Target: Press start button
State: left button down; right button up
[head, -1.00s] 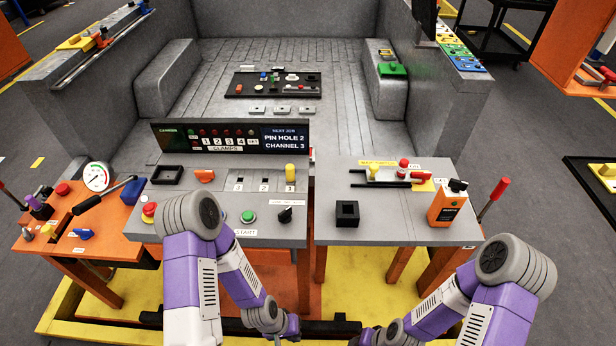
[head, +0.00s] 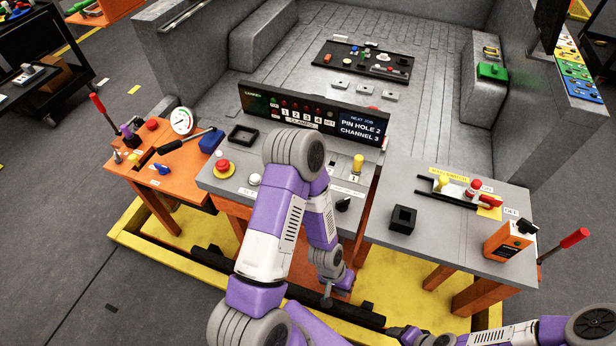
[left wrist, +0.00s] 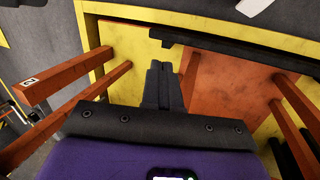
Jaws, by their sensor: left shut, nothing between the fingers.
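The control desk (head: 215,181) stands ahead with its display panel (head: 315,120). The green button above the START label, seen in the earlier head view, is now hidden behind my left arm.
A black knob (head: 343,204) and a yellow-topped switch (head: 358,162) are on the desk's right part. The grey side table (head: 440,237) stands right, the orange table (head: 145,172) left. Orange legs and a dark bar (left wrist: 240,42) surround the low left gripper.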

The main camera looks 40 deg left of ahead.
pick_arm(q)
jog(key=w+a+r+p, duration=0.3)
jog(key=r+p, duration=0.3)
jog(key=r, duration=0.3)
jog(key=w+a+r+p, duration=0.3)
jog(key=r+p, duration=0.3)
jog(key=r, duration=0.3)
jog(key=w+a+r+y+p, duration=0.1)
jog(key=w+a+r+y, duration=0.1)
jog(key=a+r, duration=0.6)
jog(key=w+a+r+n+y+p, duration=0.1)
jog(key=w+a+r+p, duration=0.1)
jog(key=a+r, duration=0.6)
jog(key=shift+w+r+y, duration=0.4)
jog(key=shift+w+r, duration=0.15)
jog(key=shift+w, duration=0.2)
jog(key=shift+f, duration=0.1)
notch_tip(320, 180, down, 14)
jog(key=shift+r, duration=0.1)
